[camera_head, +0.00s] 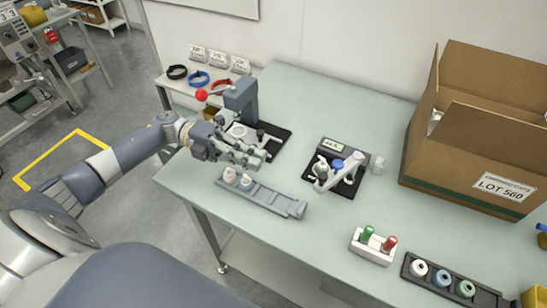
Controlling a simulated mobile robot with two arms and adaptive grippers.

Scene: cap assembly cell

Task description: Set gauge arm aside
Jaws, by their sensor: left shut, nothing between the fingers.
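The gauge stands on the table with a black base (350,188) and a small display (333,145). Its light grey gauge arm (343,176) slants across the base at the front. A pale bottle (321,167) and a blue cap (338,163) sit on the gauge beside the arm. My left gripper (262,158) is shut and empty, above the table to the left of the gauge and apart from it. My right gripper is not in view.
A press (241,98) with a red-knobbed lever stands behind my left gripper. A grey rail (272,200) with small bottles lies in front. A white holder (373,247), a black cap tray (483,291) and a large carton (477,150) are to the right.

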